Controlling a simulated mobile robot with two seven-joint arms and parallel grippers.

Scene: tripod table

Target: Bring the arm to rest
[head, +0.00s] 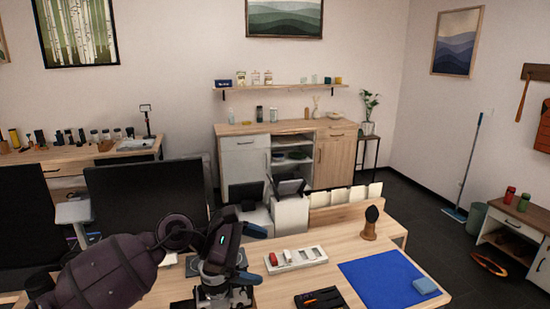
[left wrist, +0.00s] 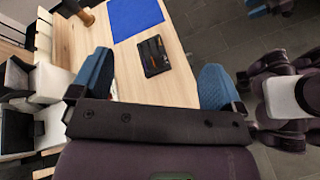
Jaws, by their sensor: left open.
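My left gripper (head: 252,254) is over the near left part of the wooden table (head: 318,252), its blue fingers pointing right. In the left wrist view my left gripper (left wrist: 157,82) has its two blue fingers wide apart with nothing between them. The table top (left wrist: 170,75) and a black tray (left wrist: 154,56) show beyond the fingers. The gripper's height above the table is hard to tell. My right gripper does not show in the head view, and I cannot make it out for sure in the left wrist view.
A white tray (head: 282,262) with small items is just right of the gripper. A black tray (head: 320,298), a blue mat (head: 375,282) with a light blue block (head: 426,286), and a brush on a wooden stand (head: 369,227) are further right. A dark monitor (head: 145,195) stands behind my arm.

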